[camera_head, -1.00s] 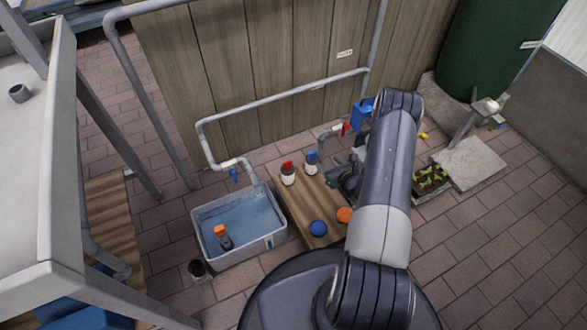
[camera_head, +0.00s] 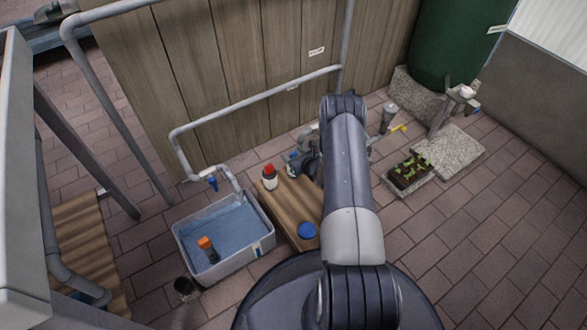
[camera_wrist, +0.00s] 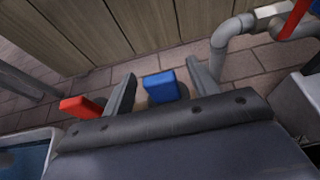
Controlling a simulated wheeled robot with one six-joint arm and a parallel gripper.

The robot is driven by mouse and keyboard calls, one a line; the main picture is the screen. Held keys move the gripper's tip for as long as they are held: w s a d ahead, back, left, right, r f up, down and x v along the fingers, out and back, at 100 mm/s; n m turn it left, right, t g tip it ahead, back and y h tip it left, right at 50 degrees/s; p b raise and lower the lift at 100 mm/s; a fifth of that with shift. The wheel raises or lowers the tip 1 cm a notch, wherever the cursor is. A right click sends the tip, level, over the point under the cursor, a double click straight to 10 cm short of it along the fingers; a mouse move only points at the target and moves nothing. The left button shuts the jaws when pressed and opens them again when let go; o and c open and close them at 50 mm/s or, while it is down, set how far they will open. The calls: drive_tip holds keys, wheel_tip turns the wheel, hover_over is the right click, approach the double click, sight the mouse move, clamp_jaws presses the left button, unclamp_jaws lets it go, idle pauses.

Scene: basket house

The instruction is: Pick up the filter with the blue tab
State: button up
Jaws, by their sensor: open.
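The filter's blue tab (camera_wrist: 162,88) shows in the wrist view between the two fingers of my gripper (camera_wrist: 161,72). My gripper is open, with a small gap seen on each side of the tab. The filter's body is mostly hidden below it. In the head view the blue tab (camera_head: 292,157) shows beside my gripper (camera_head: 304,160), which partly hides that filter. A white filter with a red tab (camera_head: 269,178) stands to its left on the wooden bench (camera_head: 283,205). Its red tab (camera_wrist: 80,107) is just outside the left finger in the wrist view.
A water tub (camera_head: 241,262) with an orange-topped item (camera_head: 207,249) stands left of the bench. A blue disc (camera_head: 307,231) lies at the bench's near end. Grey pipes (camera_head: 258,104) run along the wooden fence behind. Open paving lies to the right.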

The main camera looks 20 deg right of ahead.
drive_tip(key=shift+w, duration=0.15)
clamp_jaws()
idle(0.5)
